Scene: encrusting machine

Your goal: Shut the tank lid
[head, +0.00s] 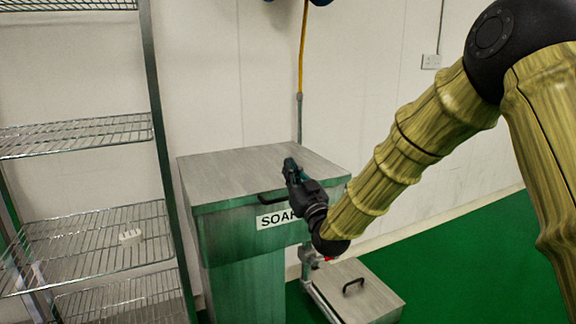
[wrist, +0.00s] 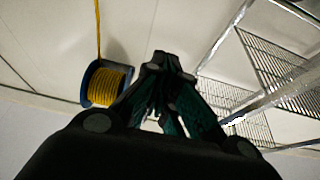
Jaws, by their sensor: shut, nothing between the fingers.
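The tank (head: 238,245) is a metal box labelled "SOAK", standing beside the shelves in the head view. Its flat grey lid (head: 235,172) lies across the top, and I see no clear gap under its edge. A dark handle (head: 268,198) sits at the lid's front, partly hidden by my gripper. My gripper (head: 290,166) is at the front right of the lid, fingers pointing up, with nothing in it. I cannot tell whether it touches the lid. In the wrist view my gripper (wrist: 160,62) has its fingers together; the tank does not show there.
A low metal box with a handle (head: 362,300) sits at the lower right. A yellow hose reel (wrist: 106,86) hangs on the wall. Green floor is free at right.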

